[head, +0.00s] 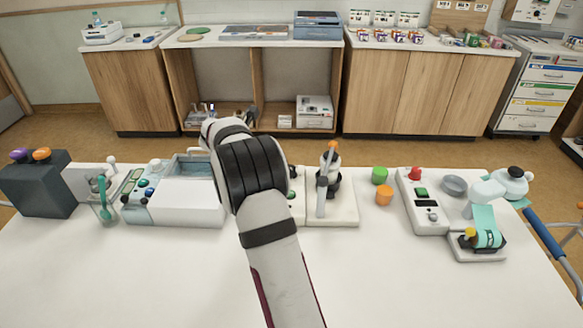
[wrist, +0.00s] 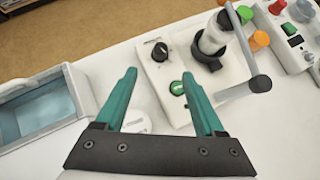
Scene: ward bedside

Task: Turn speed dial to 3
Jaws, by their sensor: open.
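The likely speed dial (wrist: 160,52) is a black round knob with a light mark, on the top panel of a white machine (wrist: 148,73). Its scale numbers are too small to read. A green button (wrist: 177,88) sits nearer on the same panel. My gripper (wrist: 159,73) has two teal fingers, open and empty, pointing toward the panel. In the wrist view the dial shows just beyond the fingertips, between their lines; I see no contact.
A water bath (wrist: 38,105) is to the left. Green (head: 379,175) and orange (head: 384,197) pots stand right of the machine. The table front (head: 420,285) is clear.

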